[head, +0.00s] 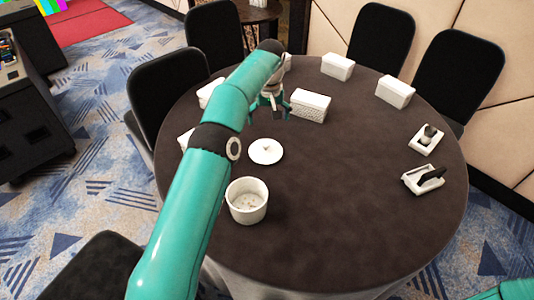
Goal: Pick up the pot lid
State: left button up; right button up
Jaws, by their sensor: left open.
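The pot lid (266,151) is a white disc with a small knob on top. It lies flat on the dark round table (330,210). The white pot (247,201) stands open nearer to me, apart from the lid. My left gripper (268,112) is open and empty, above the table beyond the lid. It is partly hidden by my own teal arm. Only a teal piece of my right arm shows at the lower right corner, and its gripper is out of view.
White boxes stand around the far side, one (310,106) close right of my left gripper. Two small white trays (426,139) (423,179) with dark items sit at the right. Black chairs (382,38) surround the table. The table's middle and front right are clear.

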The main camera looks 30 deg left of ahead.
aim_at(266, 144)
pick_arm(q)
jog(key=f, duration=0.5)
jog(key=a+f, duration=0.1)
jog(key=f, duration=0.2)
jog(key=shift+w+a+f, duration=0.1)
jog(key=shift+w+f, duration=0.05)
jog(key=shift+f, duration=0.1)
jog(key=shift+w+a+f+p, duration=0.1)
jog(key=shift+w+f+p, duration=0.1)
jog(key=shift+f, duration=0.7)
jog(key=shift+w+a+f+p, duration=0.1)
jog(key=shift+f+p, duration=0.05)
jog(key=shift+f, duration=0.7)
jog(key=shift+w+f+p, duration=0.1)
jog(key=shift+f+p, duration=0.1)
jog(key=shift+f, duration=0.7)
